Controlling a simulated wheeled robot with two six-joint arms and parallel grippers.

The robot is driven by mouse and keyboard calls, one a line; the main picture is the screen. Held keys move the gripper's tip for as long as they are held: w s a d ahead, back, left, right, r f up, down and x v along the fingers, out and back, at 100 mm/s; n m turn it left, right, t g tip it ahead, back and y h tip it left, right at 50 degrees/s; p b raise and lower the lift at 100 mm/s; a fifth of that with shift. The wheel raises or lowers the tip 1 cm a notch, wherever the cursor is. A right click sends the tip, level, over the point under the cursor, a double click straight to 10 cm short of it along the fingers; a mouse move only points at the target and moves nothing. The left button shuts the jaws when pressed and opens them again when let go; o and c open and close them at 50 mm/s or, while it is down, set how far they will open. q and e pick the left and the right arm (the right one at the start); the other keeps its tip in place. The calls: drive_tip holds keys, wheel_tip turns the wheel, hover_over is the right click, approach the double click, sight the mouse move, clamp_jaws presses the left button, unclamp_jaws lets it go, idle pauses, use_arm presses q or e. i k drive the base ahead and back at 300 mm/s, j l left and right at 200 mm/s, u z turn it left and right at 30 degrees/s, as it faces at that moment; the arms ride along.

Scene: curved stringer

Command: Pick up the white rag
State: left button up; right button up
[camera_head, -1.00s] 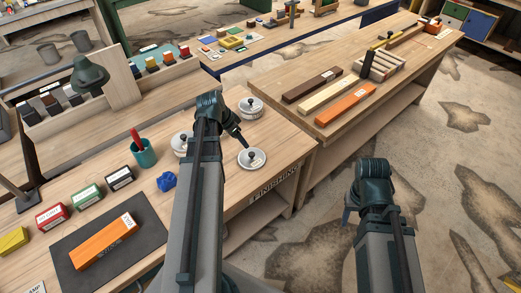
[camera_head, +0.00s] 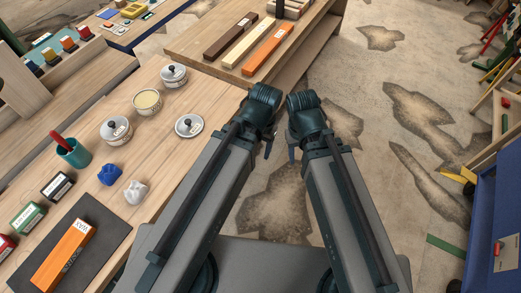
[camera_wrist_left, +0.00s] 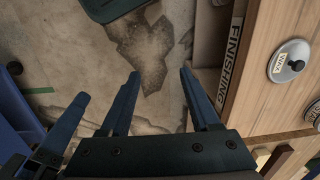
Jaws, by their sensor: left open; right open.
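The white rag (camera_head: 136,191) is a small crumpled lump on the finishing bench near its front edge in the head view. It lies just right of and below a crumpled blue rag (camera_head: 109,174). My left gripper (camera_head: 269,143) is open and empty, out past the bench edge over the floor, to the right of the rag. Its parted fingers also show in the left wrist view (camera_wrist_left: 160,85), with bare floor between them. My right gripper (camera_head: 291,147) is beside the left one, also over the floor, open, with its fingers partly hidden.
Several tins stand on the bench, including an open one (camera_head: 147,102), and a loose lid (camera_head: 189,126) lies near the edge. A teal cup (camera_head: 72,152) and a dark mat (camera_head: 83,250) with an orange block are at left. A blue cabinet (camera_head: 490,220) stands at right.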

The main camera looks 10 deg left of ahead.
sight(135, 194)
drive_tip(key=u, duration=1.95)
